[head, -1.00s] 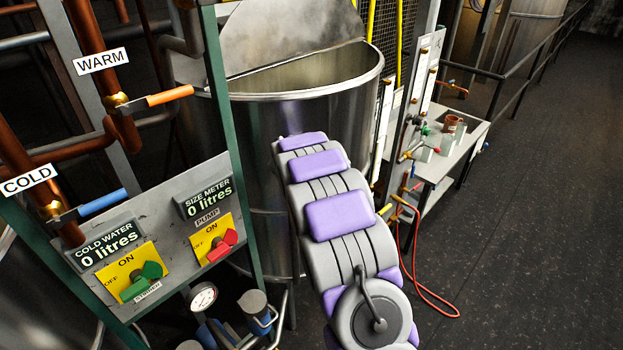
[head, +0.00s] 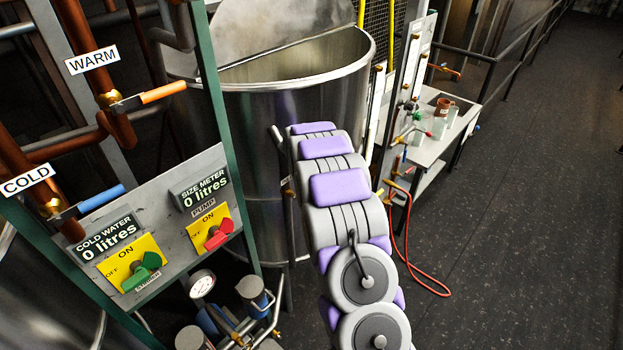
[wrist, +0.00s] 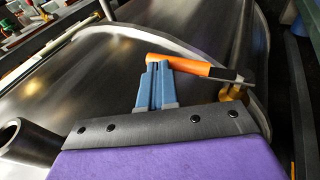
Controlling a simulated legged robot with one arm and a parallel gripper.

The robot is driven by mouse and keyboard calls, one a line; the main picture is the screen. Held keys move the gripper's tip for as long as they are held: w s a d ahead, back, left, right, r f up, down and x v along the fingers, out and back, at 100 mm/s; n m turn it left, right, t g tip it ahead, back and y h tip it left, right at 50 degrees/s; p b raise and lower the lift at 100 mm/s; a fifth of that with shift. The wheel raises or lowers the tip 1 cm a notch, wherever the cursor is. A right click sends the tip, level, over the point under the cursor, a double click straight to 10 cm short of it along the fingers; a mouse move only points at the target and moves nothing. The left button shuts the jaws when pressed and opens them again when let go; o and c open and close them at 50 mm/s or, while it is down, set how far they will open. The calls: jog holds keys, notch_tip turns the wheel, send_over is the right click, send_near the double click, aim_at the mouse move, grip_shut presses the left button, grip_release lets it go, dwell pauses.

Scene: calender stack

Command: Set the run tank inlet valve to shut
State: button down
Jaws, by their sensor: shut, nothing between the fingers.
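In the wrist view, an orange-handled lever (wrist: 190,66) runs across the picture just past my fingertips. Its metal end joins a brass valve body (wrist: 232,93) at the right, beside a curved metal tank rim. No label shows there, so I cannot tell from the picture which valve it is. My gripper (wrist: 158,68) has blue fingers, shut together and empty. The tips overlap the left part of the handle in the picture; I cannot tell whether they touch it.
An open steel tank (head: 300,100) stands behind my arm. The control panel (head: 150,235) is at the left, with a WARM orange lever (head: 163,92) and a COLD blue lever (head: 101,199). A side table (head: 440,155) and red hose (head: 400,255) are right. Dark floor at far right is clear.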

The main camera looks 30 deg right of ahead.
jog(key=shift+d+f, duration=0.2)
jog(key=shift+f, duration=0.25)
jog(key=shift+f+b, duration=0.1)
jog(key=shift+b, duration=0.2)
jog(key=shift+a+r, duration=0.1)
jog(key=shift+r, duration=0.25)
notch_tip(320, 180, up, 13)
jog(key=s, duration=0.2)
jog(key=s+a+f+m+g+y+b, duration=0.1)
jog(key=s+a+b, duration=0.3)
jog(key=s+a, duration=0.55)
jog(key=s+a+f+m+g+y+b, duration=0.15)
jog(key=s+a+b, duration=0.4)
jog(key=s, duration=0.75)
jog(key=s+a+f+g+b, duration=0.1)
jog(key=s+a+f+b, duration=0.1)
jog(key=s, duration=0.7)
jog(key=s+a+f+m+g+y+b, duration=0.1)
jog(key=s+a+f+b, duration=0.1)
jog(key=s, duration=0.7)
jog(key=s+a+f+m+g+y+b, duration=0.1)
jog(key=s+a+f, duration=0.3)
jog(key=s, duration=0.5)
jog(key=shift+s+a+b, duration=0.2)
jog(key=shift+a+b, duration=0.05)
jog(key=shift+b, duration=0.5)
